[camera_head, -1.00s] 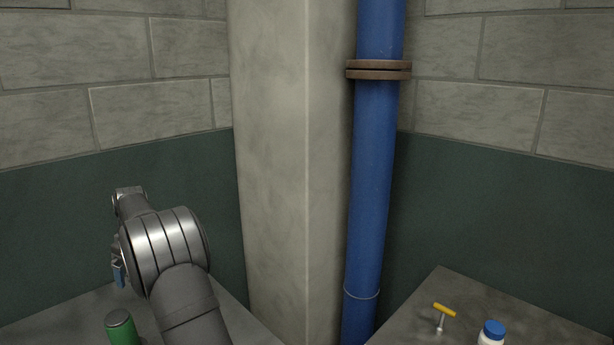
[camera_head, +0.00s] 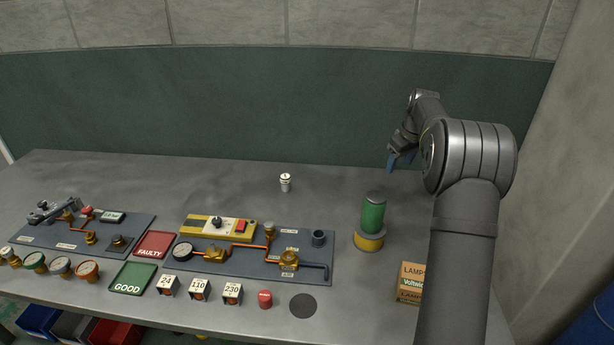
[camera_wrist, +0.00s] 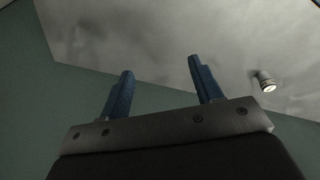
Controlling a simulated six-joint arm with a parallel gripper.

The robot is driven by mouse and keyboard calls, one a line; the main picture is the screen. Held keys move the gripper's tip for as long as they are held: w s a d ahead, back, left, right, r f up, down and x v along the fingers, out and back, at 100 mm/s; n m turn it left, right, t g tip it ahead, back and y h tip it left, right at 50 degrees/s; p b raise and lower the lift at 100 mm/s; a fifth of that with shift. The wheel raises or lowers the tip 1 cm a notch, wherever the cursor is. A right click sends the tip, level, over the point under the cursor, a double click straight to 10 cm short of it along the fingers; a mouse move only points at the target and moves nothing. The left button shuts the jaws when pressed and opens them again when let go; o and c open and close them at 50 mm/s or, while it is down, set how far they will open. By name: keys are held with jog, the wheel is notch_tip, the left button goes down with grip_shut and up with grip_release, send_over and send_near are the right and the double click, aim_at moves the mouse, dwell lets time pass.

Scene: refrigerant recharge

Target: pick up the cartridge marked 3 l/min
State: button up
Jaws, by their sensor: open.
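A small white cylinder (camera_head: 286,182) stands upright by itself near the back middle of the bench. It also shows in the wrist view (camera_wrist: 266,82), at the right. Its marking is too small to read, so I cannot tell whether it is the 3 l/min cartridge. My gripper (camera_head: 402,161) is above the back right of the bench, to the right of that cylinder and apart from it. Its blue fingers (camera_wrist: 160,70) are open and empty in the wrist view.
A green canister (camera_head: 373,214) on a yellow base and a cardboard lamp box (camera_head: 410,283) stand at the right. Two panels with gauges and pipes, a red FAULTY tray (camera_head: 155,244) and a green GOOD tray (camera_head: 133,279) fill the front left. The back of the bench is mostly clear.

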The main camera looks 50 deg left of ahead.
jog(key=s+a+m, duration=0.1)
jog(key=s+a, duration=0.8)
jog(key=a, duration=0.3)
jog(key=m+y, duration=0.2)
send_near(286, 178)
jog(key=shift+t, duration=0.4)
jog(key=x, duration=0.6)
jog(key=shift+s+f, duration=0.15)
jog(key=shift+f, duration=0.05)
jog(key=shift+x, duration=3.15)
jog(key=shift+s+a, duration=0.1)
jog(key=shift+s, duration=0.15)
jog(key=c, duration=1.1)
jog(key=shift+r, duration=0.15)
